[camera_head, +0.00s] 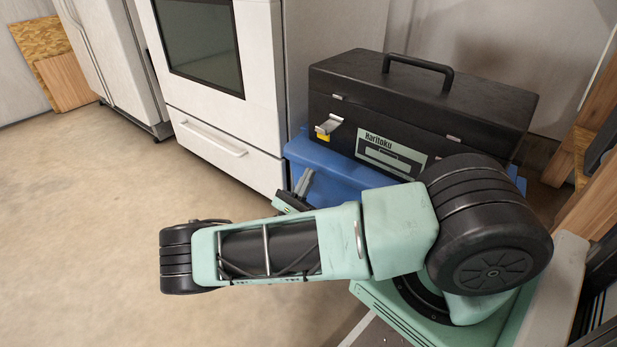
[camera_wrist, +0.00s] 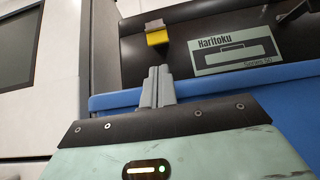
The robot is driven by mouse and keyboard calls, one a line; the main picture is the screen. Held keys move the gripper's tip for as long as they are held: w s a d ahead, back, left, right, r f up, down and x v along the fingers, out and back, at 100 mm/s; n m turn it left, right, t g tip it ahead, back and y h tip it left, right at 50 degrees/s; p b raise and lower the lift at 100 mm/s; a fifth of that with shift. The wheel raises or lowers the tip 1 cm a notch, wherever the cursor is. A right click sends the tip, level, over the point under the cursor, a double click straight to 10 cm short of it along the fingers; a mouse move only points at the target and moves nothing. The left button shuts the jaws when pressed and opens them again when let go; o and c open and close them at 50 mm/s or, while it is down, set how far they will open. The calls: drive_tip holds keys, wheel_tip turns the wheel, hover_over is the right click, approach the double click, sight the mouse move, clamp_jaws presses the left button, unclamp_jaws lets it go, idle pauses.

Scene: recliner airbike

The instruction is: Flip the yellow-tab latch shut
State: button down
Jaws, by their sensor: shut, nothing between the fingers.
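The latch with the yellow tab (camera_head: 324,133) is on the left part of the black toolbox's front. Its metal plate sticks out from the box face, with the yellow part beneath it. In the wrist view the yellow tab (camera_wrist: 157,38) hangs just above my fingertips. The black toolbox (camera_head: 420,105) is closed, with a "Haritoku" label on its front. My gripper (camera_head: 306,176) is shut and empty, with its fingers pointing up toward the latch from below.
The toolbox stands on a blue box (camera_head: 335,172). A white oven-like appliance (camera_head: 222,100) stands close on the left. Wooden boards (camera_head: 578,150) are at the right. The floor (camera_head: 90,230) at the left is clear. A second latch on the toolbox is partly hidden by my arm.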

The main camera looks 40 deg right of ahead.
drive_tip(key=b, duration=0.2)
approach(330, 128)
drive_tip(key=d+r, duration=0.2)
drive_tip(key=d, duration=0.1)
drive_tip(key=shift+w+d+f, duration=0.25)
drive_tip(key=shift+w, duration=0.25)
drive_tip(key=shift+r, duration=0.1)
drive_tip(key=shift+a+r+y+p, duration=0.2)
drive_tip(key=shift+y+p, duration=0.1)
drive_tip(key=shift+p, duration=0.7)
